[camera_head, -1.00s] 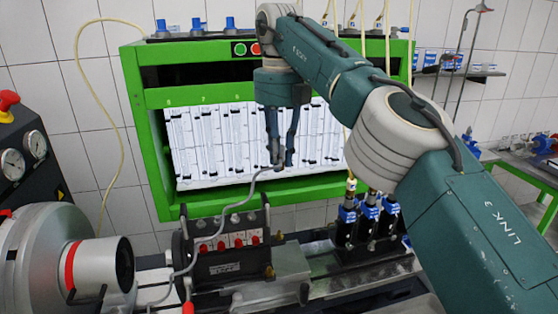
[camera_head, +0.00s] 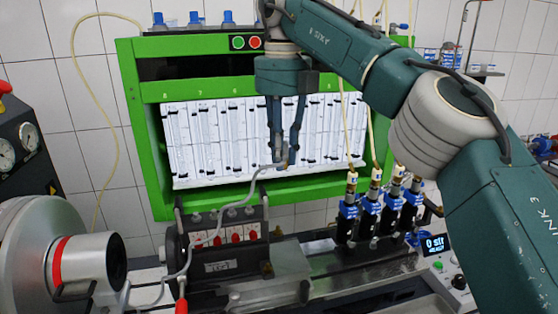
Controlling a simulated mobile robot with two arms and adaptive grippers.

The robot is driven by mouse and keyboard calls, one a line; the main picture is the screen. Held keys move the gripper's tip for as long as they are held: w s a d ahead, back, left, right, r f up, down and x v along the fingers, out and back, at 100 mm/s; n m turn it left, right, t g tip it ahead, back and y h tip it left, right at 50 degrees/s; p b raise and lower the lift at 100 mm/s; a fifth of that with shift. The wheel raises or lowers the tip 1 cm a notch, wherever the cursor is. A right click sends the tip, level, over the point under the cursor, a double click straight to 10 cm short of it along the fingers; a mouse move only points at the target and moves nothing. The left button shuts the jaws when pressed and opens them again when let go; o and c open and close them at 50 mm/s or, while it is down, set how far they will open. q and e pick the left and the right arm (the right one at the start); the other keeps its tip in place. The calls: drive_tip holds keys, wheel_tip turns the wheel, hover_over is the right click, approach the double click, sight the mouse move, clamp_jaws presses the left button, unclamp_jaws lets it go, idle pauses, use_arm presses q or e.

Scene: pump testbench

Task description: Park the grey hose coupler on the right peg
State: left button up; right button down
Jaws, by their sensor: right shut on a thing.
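My right gripper (camera_head: 283,155) comes in from the upper right and points down in front of the lit panel of glass tubes. Its fingers are shut on the grey hose coupler (camera_head: 282,165), which is small and partly covered by the fingertips. The grey hose (camera_head: 223,216) hangs from it, bending down to the left past the black block. The coupler is held in the air, above the bench. I cannot make out for sure which part is the right peg; an upright post (camera_head: 263,190) stands at the block's right end, below the gripper. My left gripper is not in view.
The black block (camera_head: 222,267) carries several red fittings. Several blue injectors (camera_head: 370,215) stand on the rail at right, beside a small display (camera_head: 434,244). A large grey motor (camera_head: 60,265) fills the lower left. The green cabinet (camera_head: 150,190) stands behind.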

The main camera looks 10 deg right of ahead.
drive_tip(key=s+b, duration=0.6)
drive_tip(key=s, duration=1.1)
drive_tip(key=shift+b, duration=0.35)
